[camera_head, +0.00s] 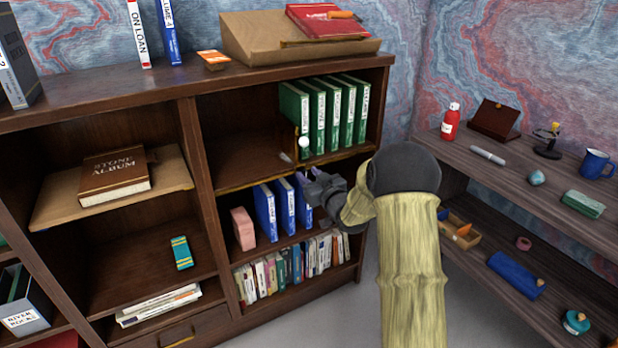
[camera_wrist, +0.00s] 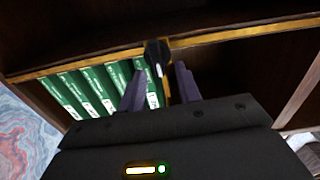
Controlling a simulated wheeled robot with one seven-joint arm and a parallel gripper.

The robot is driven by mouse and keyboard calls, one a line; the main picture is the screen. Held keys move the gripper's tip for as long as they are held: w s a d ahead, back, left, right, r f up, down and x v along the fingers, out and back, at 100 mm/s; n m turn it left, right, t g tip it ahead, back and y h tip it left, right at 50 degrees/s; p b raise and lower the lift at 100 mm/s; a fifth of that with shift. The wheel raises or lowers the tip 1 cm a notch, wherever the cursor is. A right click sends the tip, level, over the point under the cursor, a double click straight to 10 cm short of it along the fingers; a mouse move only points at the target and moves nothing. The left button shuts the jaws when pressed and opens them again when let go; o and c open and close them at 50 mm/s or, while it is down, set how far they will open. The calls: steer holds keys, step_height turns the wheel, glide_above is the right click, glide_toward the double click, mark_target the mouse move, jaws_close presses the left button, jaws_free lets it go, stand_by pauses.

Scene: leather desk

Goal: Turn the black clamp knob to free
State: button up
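The black clamp knob (camera_wrist: 155,50) sits on the brass-coloured shelf edge in the wrist view and has a white mark on it. My gripper (camera_wrist: 160,82) has its two purple fingers apart, one on each side of the knob's line. No contact between fingers and knob is visible.
Green books (camera_wrist: 90,88) stand close beside the knob; the head view shows them (camera_head: 318,118) too. Blue binders (camera_head: 266,212) stand on the shelf below, near my gripper. A small white ball (camera_head: 304,143) is in front of the green books. The shelf left of them is mostly empty.

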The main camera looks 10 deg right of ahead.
steer(key=shift+w+a, duration=0.1)
steer(key=shift+w, duration=0.15)
jaws_close()
